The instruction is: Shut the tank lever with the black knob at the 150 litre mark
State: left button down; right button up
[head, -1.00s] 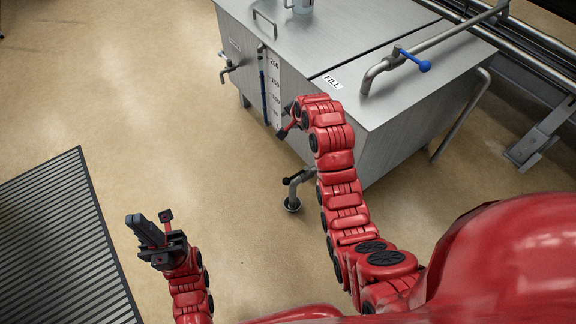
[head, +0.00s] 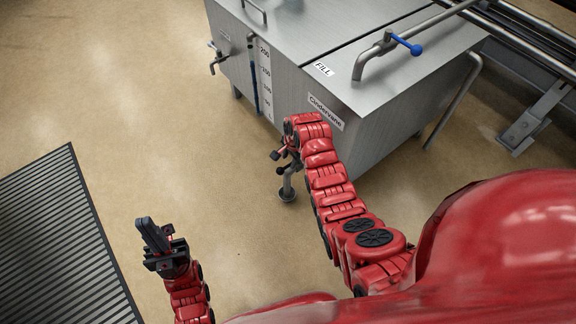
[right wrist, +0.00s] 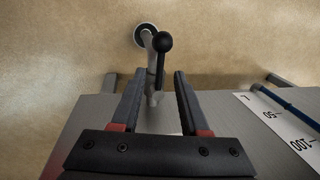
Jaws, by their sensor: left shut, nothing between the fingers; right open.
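The tank lever with the black knob (right wrist: 165,42) sits on the drain pipe (head: 288,184) low at the front of the steel tank (head: 385,125). In the right wrist view the knob is beyond the fingertips and the lever's stem runs back between them. My right gripper (right wrist: 159,75) is open, with a finger on either side of the stem and not closed on it. In the head view it is partly hidden by my arm. The gauge (head: 254,90) has a blue column; its exact level is too small to read. My left gripper (head: 155,238) is shut and empty, left of the tank.
A blue-knobbed lever (head: 415,48) is on the fill pipe above the tank top. Another tap (head: 217,60) sticks out at the tank's left side. A dark floor grating (head: 65,245) lies at the left. The floor between is clear.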

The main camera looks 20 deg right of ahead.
aim_at(287, 166)
jog(key=shift+w+a+f+b, duration=0.1)
jog(key=shift+w+f+b, duration=0.15)
jog(key=shift+f, duration=0.75)
jog(key=shift+w+a+f+b, duration=0.15)
jog(key=shift+f+b, duration=0.1)
jog(key=shift+f, duration=0.75)
jog(key=shift+d, duration=0.1)
grip_shut()
